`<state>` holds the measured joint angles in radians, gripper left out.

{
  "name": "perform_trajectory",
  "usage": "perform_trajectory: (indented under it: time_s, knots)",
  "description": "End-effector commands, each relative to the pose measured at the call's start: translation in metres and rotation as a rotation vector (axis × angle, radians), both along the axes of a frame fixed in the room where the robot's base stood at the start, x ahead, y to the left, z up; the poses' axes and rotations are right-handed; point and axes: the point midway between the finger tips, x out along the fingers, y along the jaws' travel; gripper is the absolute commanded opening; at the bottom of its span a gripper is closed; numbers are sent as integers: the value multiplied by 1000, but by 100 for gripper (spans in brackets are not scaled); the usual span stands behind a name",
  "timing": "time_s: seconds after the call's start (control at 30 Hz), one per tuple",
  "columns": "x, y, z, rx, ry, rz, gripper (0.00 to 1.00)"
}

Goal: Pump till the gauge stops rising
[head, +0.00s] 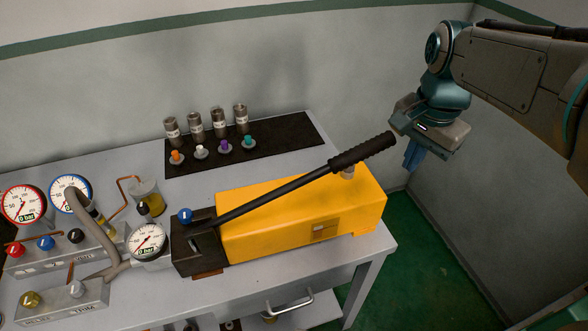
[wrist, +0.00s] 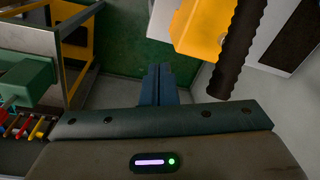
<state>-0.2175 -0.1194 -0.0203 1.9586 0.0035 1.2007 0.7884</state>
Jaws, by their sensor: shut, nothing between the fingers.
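A yellow hand pump (head: 300,215) stands on the grey bench, with a black lever (head: 290,187) slanting up to the right and ending in a ribbed grip (head: 362,152). The grip also shows in the wrist view (wrist: 238,50), to the right of my fingers. A white-faced gauge (head: 148,241) sits left of the pump; its exact needle reading is too small to tell. Red-rimmed (head: 23,204) and blue-rimmed (head: 70,193) gauges stand at the far left, with displays that look like 0 bar. My gripper (head: 412,157) is shut and empty, right of the grip and apart from it.
Metal cylinders and coloured plugs stand on a black mat (head: 290,137) behind the pump. A valve block with red, blue and black knobs (head: 60,250) is at the left. Walls close in behind and right; green floor (head: 415,250) lies right of the bench.

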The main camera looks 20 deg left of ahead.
Motion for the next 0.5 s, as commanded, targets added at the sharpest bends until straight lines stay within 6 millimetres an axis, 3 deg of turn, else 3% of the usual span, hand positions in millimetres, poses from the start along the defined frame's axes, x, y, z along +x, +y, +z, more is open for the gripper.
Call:
perform_trajectory:
  time_s: [0.03,0.2,0.33,0.5]
  knots:
    - [17,15,27,3,23,-62,0]
    - [51,50,63,1,78,-271,0]
    - [64,65,75,-4,98,-366,0]
    - [68,70,75,-7,104,-406,0]
